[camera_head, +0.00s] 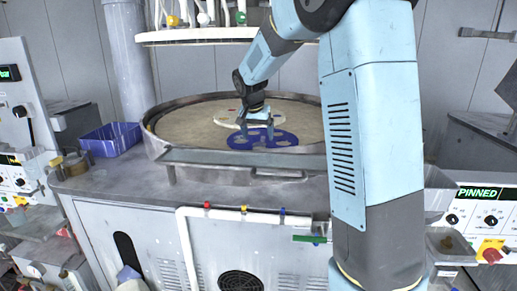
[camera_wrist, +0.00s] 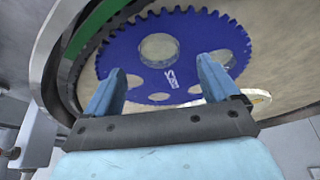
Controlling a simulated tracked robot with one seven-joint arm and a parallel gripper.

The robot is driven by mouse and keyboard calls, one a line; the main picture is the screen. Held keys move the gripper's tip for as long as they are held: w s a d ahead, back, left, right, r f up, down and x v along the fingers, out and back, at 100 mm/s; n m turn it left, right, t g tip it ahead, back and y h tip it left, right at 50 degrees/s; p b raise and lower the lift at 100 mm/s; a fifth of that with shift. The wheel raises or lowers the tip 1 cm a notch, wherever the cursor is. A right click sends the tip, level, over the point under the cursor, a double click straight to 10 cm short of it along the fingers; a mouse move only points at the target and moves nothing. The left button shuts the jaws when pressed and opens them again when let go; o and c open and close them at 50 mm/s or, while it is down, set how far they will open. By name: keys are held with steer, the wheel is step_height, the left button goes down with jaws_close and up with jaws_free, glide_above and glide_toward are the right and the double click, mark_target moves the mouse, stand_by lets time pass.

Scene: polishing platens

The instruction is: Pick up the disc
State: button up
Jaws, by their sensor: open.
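A blue toothed disc-shaped carrier (camera_head: 240,142) with several round holes lies flat on the tan platen (camera_head: 185,125). In the wrist view the carrier (camera_wrist: 130,52) fills the area beyond my fingers. One of its holes holds what looks like a pale, clear round disc (camera_wrist: 158,47); the other holes show tan. My gripper (camera_head: 257,124) is over the carrier, pointing down. In the wrist view my gripper (camera_wrist: 160,70) has its two blue fingers spread, with nothing held between them. The pale disc appears ahead of the fingers. I cannot tell the fingertips' height above the carrier.
A raised metal rim (camera_head: 150,130) surrounds the platen. A white, partly hidden carrier (camera_head: 222,119) lies behind the blue one. A blue bin (camera_head: 112,140) stands on the left of the bench. An upper ring plate (camera_head: 195,36) hangs above. A panel reading PINNED (camera_head: 480,193) is at right.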

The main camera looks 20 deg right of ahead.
mark_target(260, 145)
steer(key=x, duration=0.4)
steer(key=shift+w, duration=0.1)
steer(key=shift+d+f, duration=0.15)
steer(key=shift+f, duration=0.25)
